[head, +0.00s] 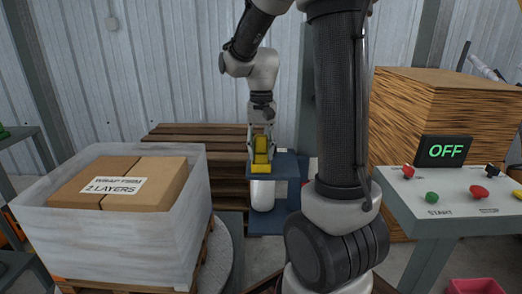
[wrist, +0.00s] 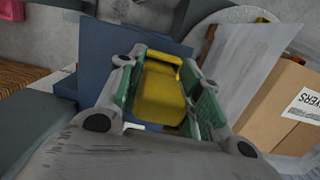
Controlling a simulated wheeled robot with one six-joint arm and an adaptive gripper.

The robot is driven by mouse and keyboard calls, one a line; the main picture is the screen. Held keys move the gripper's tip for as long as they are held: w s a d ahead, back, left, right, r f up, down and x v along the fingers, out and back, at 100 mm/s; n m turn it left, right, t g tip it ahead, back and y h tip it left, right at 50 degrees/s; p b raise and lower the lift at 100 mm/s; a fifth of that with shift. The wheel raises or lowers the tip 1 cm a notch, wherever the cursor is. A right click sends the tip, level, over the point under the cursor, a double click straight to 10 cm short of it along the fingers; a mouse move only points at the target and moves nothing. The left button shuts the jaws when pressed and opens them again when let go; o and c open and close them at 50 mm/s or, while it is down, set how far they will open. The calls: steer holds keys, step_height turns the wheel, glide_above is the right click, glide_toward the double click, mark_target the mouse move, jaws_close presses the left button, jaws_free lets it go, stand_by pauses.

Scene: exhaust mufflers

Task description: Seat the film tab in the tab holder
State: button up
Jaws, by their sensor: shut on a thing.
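My gripper (head: 261,142) hangs pointing down over a small blue stand behind the wrapped load. It is shut on a yellow piece (head: 261,157), apparently the film tab. In the wrist view the yellow piece (wrist: 160,95) lies between the green finger pads of my gripper (wrist: 162,82). A white cylinder (head: 262,195), maybe the film roll, shows below the yellow piece at the blue stand. I cannot tell whether the yellow piece touches the stand. I cannot pick out the tab holder for certain in either view.
A film-wrapped load of cartons (head: 120,190) stands front left on a round plate (head: 222,262). The blue stand (head: 290,166) is in the middle, with stacked wooden pallets (head: 190,140) behind. A control panel (head: 450,205) stands right, below a display (head: 443,151) reading OFF.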

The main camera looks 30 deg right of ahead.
steer(key=shift+f, duration=0.2)
steer(key=o, duration=1)
steer(key=shift+o, duration=0.2)
steer(key=shift+r, duration=0.1)
steer(key=r, duration=0.7)
steer(key=w+r, duration=0.1)
steer(key=r, duration=0.3)
steer(key=shift+d+r, duration=0.2)
steer(key=shift+d, duration=0.2)
steer(key=shift+s+r, duration=0.1)
steer(key=shift+r, duration=0.2)
steer(key=s+a+f+n+t, duration=0.1)
steer(key=s+n+t, duration=0.1)
steer(key=s, duration=0.6)
steer(key=s+a+f+n+t, duration=0.2)
steer(key=s+n+t, duration=0.1)
steer(key=s, duration=0.6)
steer(key=shift+a+f+n+t+h, duration=0.2)
steer(key=shift+a+n+t+h, duration=0.15)
steer(key=shift+n, duration=0.55)
